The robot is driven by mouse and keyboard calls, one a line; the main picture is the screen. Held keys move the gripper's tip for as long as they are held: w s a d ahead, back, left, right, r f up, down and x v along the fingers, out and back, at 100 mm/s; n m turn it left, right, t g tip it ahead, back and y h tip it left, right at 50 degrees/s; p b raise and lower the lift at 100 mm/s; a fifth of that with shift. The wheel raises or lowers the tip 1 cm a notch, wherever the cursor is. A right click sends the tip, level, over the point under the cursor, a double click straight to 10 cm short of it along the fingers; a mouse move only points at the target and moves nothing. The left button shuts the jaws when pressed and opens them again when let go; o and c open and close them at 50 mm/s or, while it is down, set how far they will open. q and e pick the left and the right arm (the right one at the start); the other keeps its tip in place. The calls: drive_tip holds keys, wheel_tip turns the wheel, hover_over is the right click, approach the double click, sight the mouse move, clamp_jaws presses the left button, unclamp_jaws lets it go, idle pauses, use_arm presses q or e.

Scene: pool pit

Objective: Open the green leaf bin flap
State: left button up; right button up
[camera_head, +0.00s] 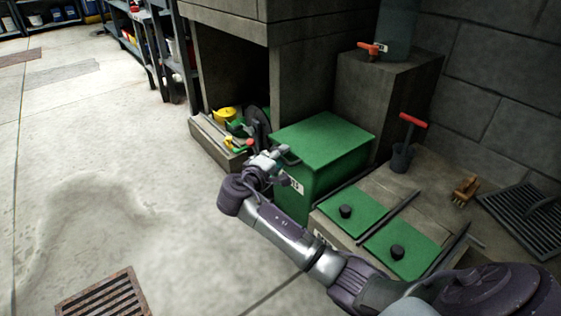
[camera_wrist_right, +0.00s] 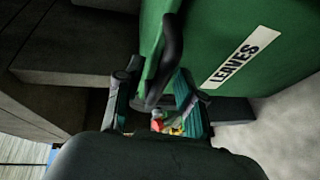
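The green leaf bin (camera_head: 309,187) stands in the middle of the head view, with a white label on its front that reads LEAVES in the right wrist view (camera_wrist_right: 241,54). Its green flap (camera_head: 322,138) lies flat on top and looks closed. A dark looped handle (camera_wrist_right: 168,60) sits at the flap's edge. My right gripper (camera_head: 270,163) is at the handle's side of the bin. In the wrist view its two fingers (camera_wrist_right: 158,100) are spread apart, with the handle's end showing between them. Whether they touch it I cannot tell. My left gripper is out of view.
Two low green lids with black knobs (camera_head: 345,211) lie on a concrete ledge right of the bin. A concrete box with coloured items (camera_head: 222,140) stands to its left. A red-handled tool (camera_head: 412,120) stands behind.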

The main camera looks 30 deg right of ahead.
clamp_jaws()
idle(0.4)
